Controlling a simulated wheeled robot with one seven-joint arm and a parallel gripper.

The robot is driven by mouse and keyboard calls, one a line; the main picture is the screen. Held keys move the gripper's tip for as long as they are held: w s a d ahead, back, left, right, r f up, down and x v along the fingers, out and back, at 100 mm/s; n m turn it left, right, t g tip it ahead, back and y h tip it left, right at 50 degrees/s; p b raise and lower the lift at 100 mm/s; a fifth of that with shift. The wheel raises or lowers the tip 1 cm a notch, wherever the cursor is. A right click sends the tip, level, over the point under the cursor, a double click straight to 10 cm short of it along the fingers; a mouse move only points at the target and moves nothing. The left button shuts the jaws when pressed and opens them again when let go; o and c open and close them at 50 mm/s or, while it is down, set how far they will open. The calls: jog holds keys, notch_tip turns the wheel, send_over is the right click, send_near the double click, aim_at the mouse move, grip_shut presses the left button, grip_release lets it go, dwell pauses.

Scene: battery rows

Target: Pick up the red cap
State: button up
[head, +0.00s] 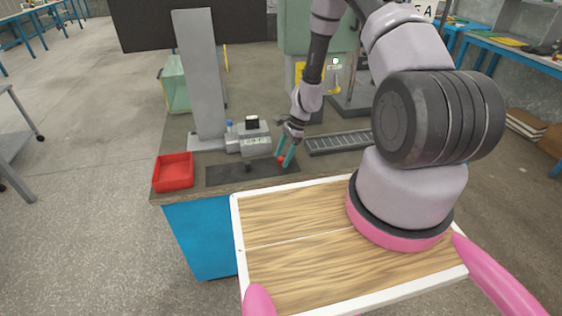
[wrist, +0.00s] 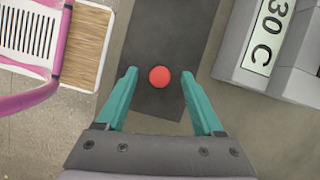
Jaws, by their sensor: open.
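The red cap (wrist: 160,77) is a small round disc in the wrist view, over the dark mat. It also shows small in the head view (head: 281,159), beside the fingertips. My gripper (wrist: 158,76) is open, with its two teal fingers on either side of the cap and a gap on each side. In the head view my gripper (head: 286,161) is low over the right part of the dark mat (head: 225,177). I cannot tell the exact height of the fingertips above the cap.
A red bin (head: 173,172) stands at the table's left front corner. A grey device with a label reading "30 C" (wrist: 266,38) stands close to the right of my gripper in the wrist view. A grey slotted rail (head: 338,142) lies right of the mat, and a grey column (head: 201,75) rises behind.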

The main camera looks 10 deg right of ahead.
jog(key=shift+a+f, duration=0.1)
jog(key=shift+f, duration=0.25)
grip_shut()
jog(key=shift+r, duration=0.15)
